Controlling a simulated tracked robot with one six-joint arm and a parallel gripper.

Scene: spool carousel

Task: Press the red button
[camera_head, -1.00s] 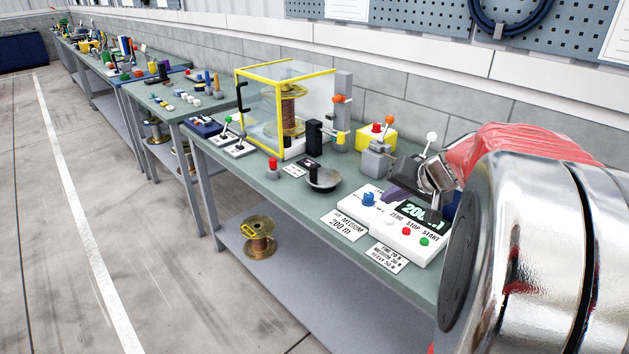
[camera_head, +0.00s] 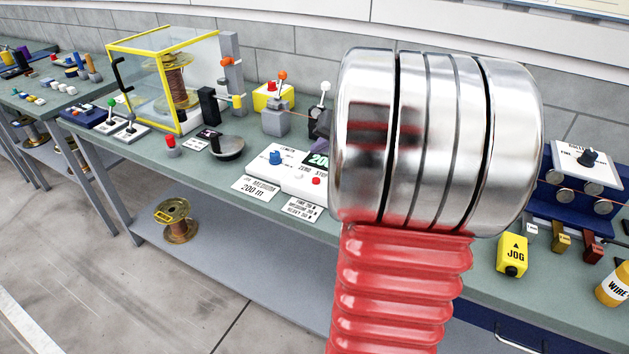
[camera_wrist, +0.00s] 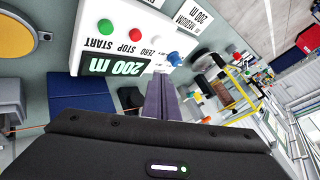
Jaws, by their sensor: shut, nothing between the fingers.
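The white control box (camera_head: 290,174) stands on the bench and carries a red STOP button (camera_head: 316,181). In the wrist view the red button (camera_wrist: 135,35) sits between the green START button (camera_wrist: 104,26) and the white ZERO button (camera_wrist: 155,45). A blue knob (camera_wrist: 174,58) is on the same box, and its display (camera_wrist: 116,67) reads 200 m. My gripper (camera_wrist: 159,80) is shut and empty, its dark purple fingers pointing at the display edge of the box. I cannot tell its height. In the head view my arm hides most of it.
Another red button (camera_head: 171,141) on a pale base and a red-topped yellow box (camera_head: 266,98) stand left of and behind the control box. A yellow-framed clear case (camera_head: 152,88) is farther left. A yellow JOG control (camera_head: 512,256) lies right of my arm.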

